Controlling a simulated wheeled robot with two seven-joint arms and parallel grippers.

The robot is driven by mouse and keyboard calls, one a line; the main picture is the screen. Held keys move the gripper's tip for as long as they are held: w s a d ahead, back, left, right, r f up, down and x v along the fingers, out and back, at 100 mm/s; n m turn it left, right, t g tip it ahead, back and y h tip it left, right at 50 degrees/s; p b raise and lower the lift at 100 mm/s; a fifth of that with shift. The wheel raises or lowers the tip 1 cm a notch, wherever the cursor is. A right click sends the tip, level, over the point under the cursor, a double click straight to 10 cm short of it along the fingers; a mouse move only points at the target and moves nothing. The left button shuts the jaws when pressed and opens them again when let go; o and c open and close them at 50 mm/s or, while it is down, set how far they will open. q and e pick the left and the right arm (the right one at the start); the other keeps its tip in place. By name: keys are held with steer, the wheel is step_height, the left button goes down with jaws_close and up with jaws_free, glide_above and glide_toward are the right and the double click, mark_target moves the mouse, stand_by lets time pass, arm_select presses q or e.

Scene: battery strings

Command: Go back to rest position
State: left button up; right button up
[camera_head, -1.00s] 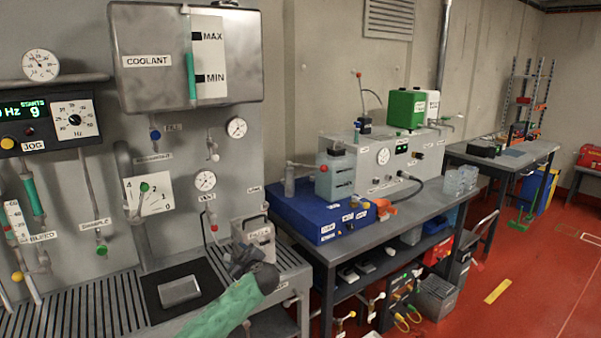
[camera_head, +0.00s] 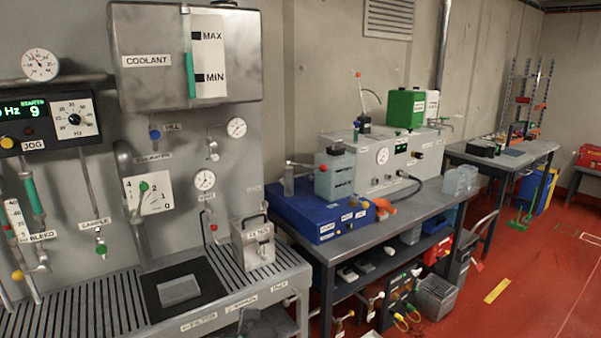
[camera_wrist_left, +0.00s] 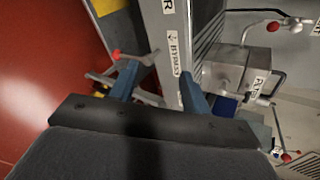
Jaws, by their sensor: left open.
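My left gripper (camera_head: 250,322) shows only as a dark shape at the bottom edge of the head view, in front of the grated bench's front edge. Its arm is out of the picture. In the left wrist view the two blue-grey fingers (camera_wrist_left: 158,82) stand apart with nothing held between them. The bench's labelled front edge (camera_wrist_left: 172,42) passes just beyond and between the fingertips. My right gripper is not in view.
The grated bench (camera_head: 104,312) carries a metal box with a handle (camera_head: 253,243) and a grey block on a dark pad (camera_head: 178,290). The wrist view also shows a metal box (camera_wrist_left: 247,75). A blue case (camera_head: 318,212) sits on the table behind.

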arm_select(q)
steer(key=s+f+n+g+h, duration=0.2)
steer(key=s+f+n, duration=0.15)
steer(key=s, duration=0.65)
steer(key=s+f+n+g+h, duration=0.1)
steer(key=s+f+n+g, duration=0.2)
steer(key=s, duration=0.7)
steer(key=s+a+n+g+h, duration=0.15)
steer(key=s+n, duration=0.25)
steer(key=s, duration=0.7)
steer(key=s+a+n+h, duration=0.1)
steer(key=s+a+n, duration=0.25)
steer(key=s, duration=0.75)
steer(key=s+d+f, duration=0.1)
steer(key=s+f, duration=0.1)
steer(key=f, duration=1.2)
steer(key=s+d+f+g, duration=0.1)
steer(key=f, duration=1.3)
steer(key=s+d+f+g, duration=0.1)
steer(key=s+f, duration=0.1)
steer(key=f, duration=1.3)
steer(key=shift+s+d+n, duration=0.25)
steer(key=shift+s+n, duration=0.05)
steer(key=shift+s, duration=0.05)
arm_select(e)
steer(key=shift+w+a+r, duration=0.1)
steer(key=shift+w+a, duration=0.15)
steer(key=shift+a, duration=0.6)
